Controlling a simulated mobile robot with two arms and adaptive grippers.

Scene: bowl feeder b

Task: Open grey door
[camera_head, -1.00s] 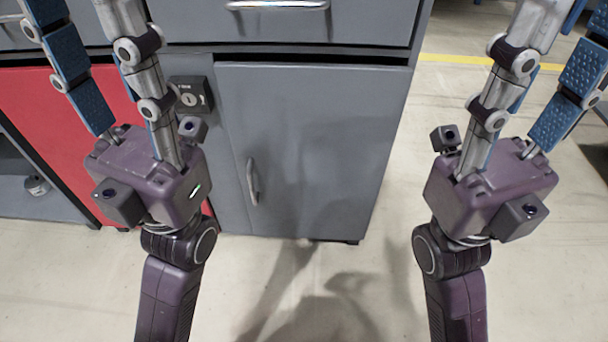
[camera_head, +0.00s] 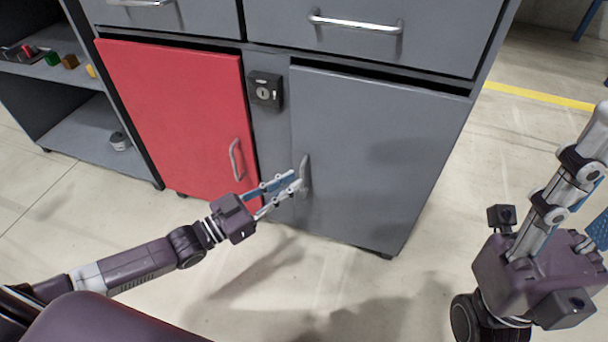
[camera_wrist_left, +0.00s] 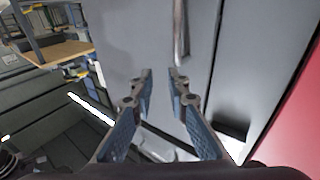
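The grey door (camera_head: 375,150) is shut on the lower right of the cabinet. Its metal handle (camera_head: 305,176) stands upright near the door's left edge. My left gripper (camera_head: 297,179) reaches in from the left with its fingertips close to the handle in the head view. In the left wrist view, the two fingers (camera_wrist_left: 161,76) are apart with nothing between them, and the handle (camera_wrist_left: 181,35) lies beyond the tips, in line with the right finger. Whether a fingertip touches it I cannot tell. My right gripper (camera_head: 588,190) is at the right edge, fingers apart and partly cut off, away from the door.
A red door (camera_head: 180,110) with its own handle is left of the grey one. A black lock (camera_head: 265,90) sits between them. A drawer with a handle (camera_head: 355,23) is above. Shelves (camera_head: 85,135) stand at the left. The floor (camera_head: 330,300) in front is clear.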

